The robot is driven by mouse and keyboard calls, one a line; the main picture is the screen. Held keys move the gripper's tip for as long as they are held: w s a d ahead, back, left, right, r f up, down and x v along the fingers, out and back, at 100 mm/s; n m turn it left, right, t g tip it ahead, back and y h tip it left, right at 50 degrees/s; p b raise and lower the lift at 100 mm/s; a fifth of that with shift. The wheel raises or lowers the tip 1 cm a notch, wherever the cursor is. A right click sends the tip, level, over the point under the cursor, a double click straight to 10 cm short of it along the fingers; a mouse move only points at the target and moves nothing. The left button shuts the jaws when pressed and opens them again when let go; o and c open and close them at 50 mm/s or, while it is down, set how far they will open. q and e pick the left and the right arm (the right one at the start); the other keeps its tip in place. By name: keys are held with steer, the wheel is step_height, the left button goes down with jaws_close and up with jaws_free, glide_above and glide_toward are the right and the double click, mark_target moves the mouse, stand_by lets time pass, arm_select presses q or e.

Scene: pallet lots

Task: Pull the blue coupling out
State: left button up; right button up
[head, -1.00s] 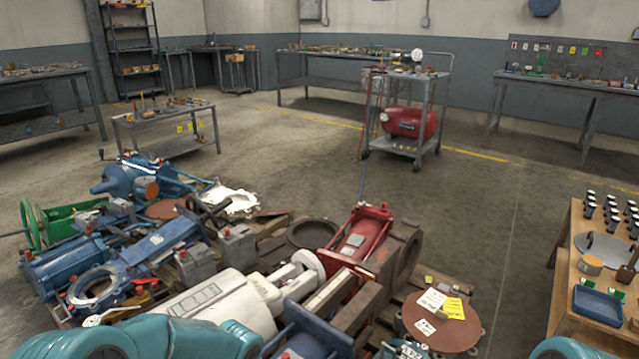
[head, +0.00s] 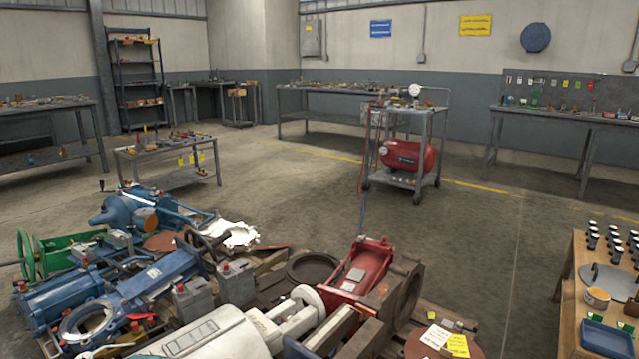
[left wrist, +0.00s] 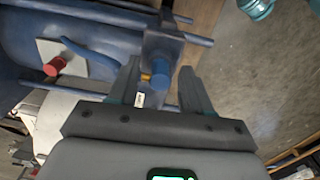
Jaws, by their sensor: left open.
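A small blue round coupling (left wrist: 160,80) shows in the left wrist view, on the end of a dark blue-grey fitting, with a bit of orange and a white label beside it. My left gripper (left wrist: 160,68) is open, with one dark finger on each side of the coupling. Gaps show between the fingers and the coupling, and I cannot tell how deep it sits between them. In the head view I cannot pick out the coupling or my left gripper. My right gripper is in neither view.
A red-capped fitting (left wrist: 55,66) stands left of the gripper on a large blue body (left wrist: 25,45). In the head view, a red machine (head: 362,270), grey boxes (head: 236,285) and blue valves crowd the pallet. A wooden table (head: 568,300) stands at right.

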arm_select(q)
steer(key=shift+c, duration=0.3)
jaws_close()
steer(key=shift+r, duration=0.1)
steer(key=shift+r+p, duration=1.55)
steer(key=shift+r, duration=1.4)
